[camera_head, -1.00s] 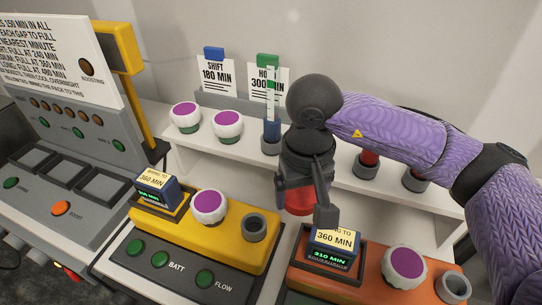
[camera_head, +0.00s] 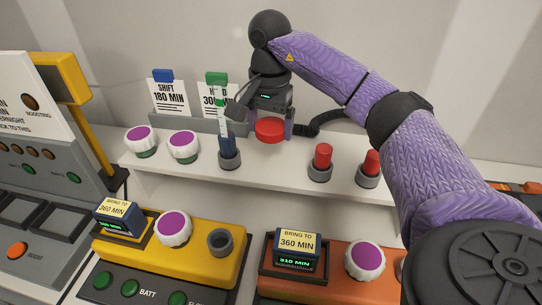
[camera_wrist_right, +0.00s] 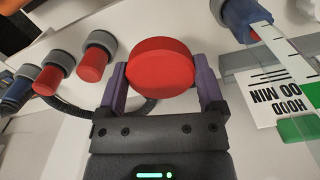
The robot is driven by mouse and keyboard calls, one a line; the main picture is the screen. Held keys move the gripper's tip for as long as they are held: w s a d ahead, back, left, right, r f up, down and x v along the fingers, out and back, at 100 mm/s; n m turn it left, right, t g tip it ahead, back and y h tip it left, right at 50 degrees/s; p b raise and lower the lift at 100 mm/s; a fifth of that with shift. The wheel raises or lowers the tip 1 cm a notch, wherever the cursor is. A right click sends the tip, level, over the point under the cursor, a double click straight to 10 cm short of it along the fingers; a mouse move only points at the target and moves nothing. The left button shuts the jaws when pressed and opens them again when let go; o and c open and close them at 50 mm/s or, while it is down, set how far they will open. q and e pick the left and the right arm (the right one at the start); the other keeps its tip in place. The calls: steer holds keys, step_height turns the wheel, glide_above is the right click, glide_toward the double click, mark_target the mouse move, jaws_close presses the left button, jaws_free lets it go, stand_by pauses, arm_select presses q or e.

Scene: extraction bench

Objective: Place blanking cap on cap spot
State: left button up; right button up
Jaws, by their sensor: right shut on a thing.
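My right gripper (camera_head: 269,125) is shut on a round red cap (camera_head: 270,131), above or at the white shelf (camera_head: 270,165). In the right wrist view the cap (camera_wrist_right: 160,68) sits between the two purple fingers. I cannot tell whether the cap touches the shelf. No marked cap spot can be made out; the surface under the cap is hidden. My left gripper is not in view.
A blue-based clear gauge in a grey cup (camera_head: 229,158) stands just left of the cap. Red plugs in grey cups (camera_head: 321,163) stand to its right. White purple-topped knobs (camera_head: 184,145) and sign cards (camera_head: 170,98) are left. Yellow (camera_head: 190,262) and orange (camera_head: 325,287) units are in front.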

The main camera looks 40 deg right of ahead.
mark_target(273, 170)
steer(key=f, duration=0.3)
steer(key=f+b, duration=0.1)
steer(key=f, duration=0.5)
steer(key=shift+d+f+b, duration=0.35)
steer(key=shift+d+b, duration=0.05)
steer(key=shift+f, duration=0.1)
steer(key=o, duration=1.1)
step_height(273, 170, up, 12)
steer(key=shift+r+p, duration=0.15)
steer(key=shift+p, duration=0.95)
